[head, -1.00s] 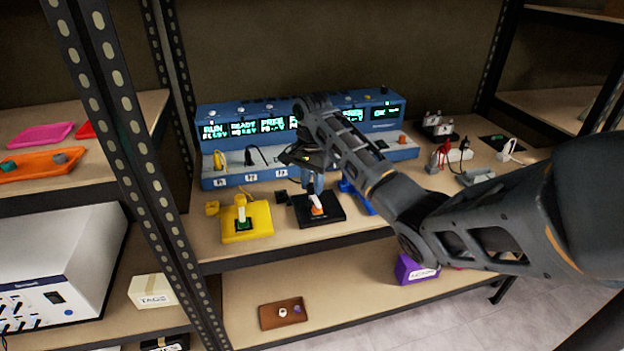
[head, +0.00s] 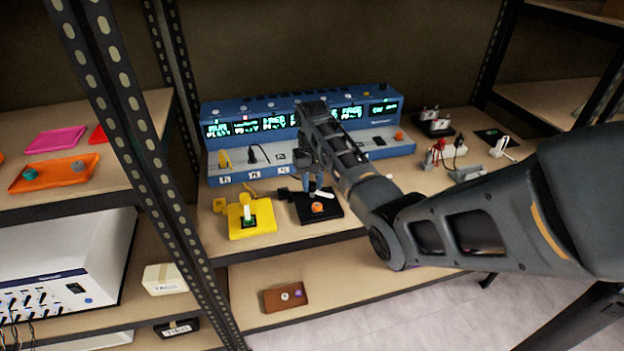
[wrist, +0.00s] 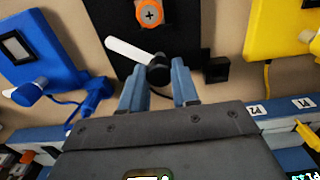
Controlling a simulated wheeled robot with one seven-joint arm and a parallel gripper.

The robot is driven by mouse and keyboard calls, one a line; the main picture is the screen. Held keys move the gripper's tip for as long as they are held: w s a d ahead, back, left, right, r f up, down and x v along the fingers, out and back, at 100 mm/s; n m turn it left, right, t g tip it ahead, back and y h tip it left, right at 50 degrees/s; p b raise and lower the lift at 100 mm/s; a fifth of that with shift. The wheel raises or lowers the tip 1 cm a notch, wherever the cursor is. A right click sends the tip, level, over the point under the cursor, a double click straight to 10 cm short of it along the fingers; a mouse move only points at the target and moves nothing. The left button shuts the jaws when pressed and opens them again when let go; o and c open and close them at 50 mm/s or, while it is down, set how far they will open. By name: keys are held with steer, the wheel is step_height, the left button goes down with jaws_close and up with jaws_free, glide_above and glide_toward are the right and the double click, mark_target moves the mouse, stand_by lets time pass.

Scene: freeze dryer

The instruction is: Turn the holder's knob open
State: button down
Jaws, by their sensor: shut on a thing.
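The black holder (head: 330,213) lies flat on the shelf board, with an orange round part (head: 317,208) on it. A white lever (head: 323,194) sticks out to the right from under my gripper (head: 313,186). In the wrist view, the lever (wrist: 127,49) runs up and left from a dark round knob (wrist: 158,72). My gripper (wrist: 159,88) has one blue-grey finger on each side of this knob and is shut on it. The orange part (wrist: 150,13) with a cross-shaped mark lies beyond the lever, clear of the fingers. My arm hides part of the holder's back in the head view.
A yellow holder (head: 262,222) stands left of the black one. A blue holder (wrist: 40,50) lies on the other side, mostly hidden from the head view. The blue dryer console (head: 225,113) with lit displays runs behind. Shelf posts (head: 150,160) stand at the left.

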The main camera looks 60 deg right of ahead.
mark_target(312, 184)
steer(key=n, duration=0.3)
steer(key=shift+n, duration=2.3)
steer(key=c, duration=0.8)
jaws_free()
steer(key=shift+r+b, duration=0.45)
steer(key=shift+r, duration=3.5)
